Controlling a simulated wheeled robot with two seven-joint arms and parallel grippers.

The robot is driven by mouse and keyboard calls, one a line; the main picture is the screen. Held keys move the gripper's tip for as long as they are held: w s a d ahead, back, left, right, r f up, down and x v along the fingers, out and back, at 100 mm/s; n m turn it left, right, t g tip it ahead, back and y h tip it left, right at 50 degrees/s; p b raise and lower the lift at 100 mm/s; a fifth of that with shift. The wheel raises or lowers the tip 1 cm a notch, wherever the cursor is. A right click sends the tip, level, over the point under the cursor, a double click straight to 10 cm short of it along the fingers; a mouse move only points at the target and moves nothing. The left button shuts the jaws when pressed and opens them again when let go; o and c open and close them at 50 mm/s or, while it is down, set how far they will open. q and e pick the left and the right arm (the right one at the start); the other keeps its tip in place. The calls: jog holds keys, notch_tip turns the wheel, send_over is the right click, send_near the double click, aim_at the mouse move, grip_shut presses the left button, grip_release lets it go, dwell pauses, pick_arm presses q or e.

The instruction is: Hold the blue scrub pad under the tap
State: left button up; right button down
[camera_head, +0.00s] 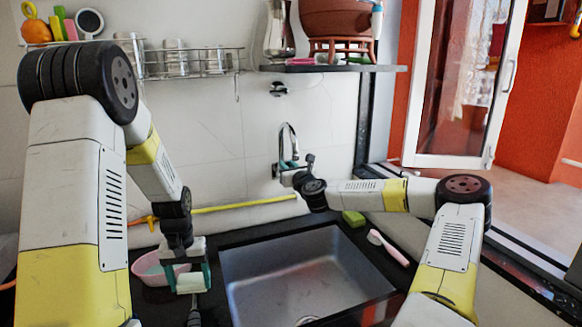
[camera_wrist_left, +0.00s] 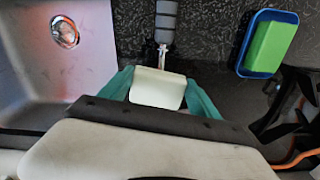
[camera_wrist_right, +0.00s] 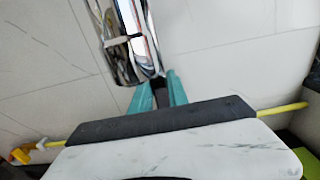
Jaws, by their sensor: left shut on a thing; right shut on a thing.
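My left gripper (camera_head: 191,283) is shut on a cream-white block (camera_wrist_left: 157,88), held between its teal fingers beside the left edge of the sink. The block also shows in the head view (camera_head: 189,282). No blue face of it shows. The chrome tap (camera_head: 290,138) stands on the wall behind the sink, well to the right of the block. My right gripper (camera_wrist_right: 162,88) is at the tap, its teal fingers closed on a dark part, which looks like the tap's lever (camera_wrist_right: 159,90). The chrome tap body (camera_wrist_right: 135,40) is right beyond the fingertips.
The grey sink (camera_head: 245,282) is empty. A pink bowl (camera_head: 142,268) stands to its left. A blue tray (camera_wrist_left: 245,57) holds a green block (camera_wrist_left: 272,48). A green sponge (camera_head: 353,218) and pink brush (camera_head: 390,248) lie right of the sink. A yellow hose (camera_head: 240,203) runs behind.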

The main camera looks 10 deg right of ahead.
jog(key=shift+d, duration=0.1)
jog(key=shift+w+d+f+m, duration=0.1)
jog(key=shift+d+m, duration=0.35)
jog(key=shift+m, duration=0.4)
jog(key=shift+w+d+m, duration=0.1)
jog(key=shift+d+m, duration=0.3)
jog(key=shift+m, duration=0.45)
jog(key=c, duration=1.3)
grip_release()
jog(key=s, duration=0.4)
jog(key=s+d, duration=0.1)
jog(key=s, duration=0.3)
jog(key=s+d, duration=0.1)
jog(key=s, duration=0.2)
jog(key=shift+s+d, duration=0.2)
jog(key=shift+s, duration=0.2)
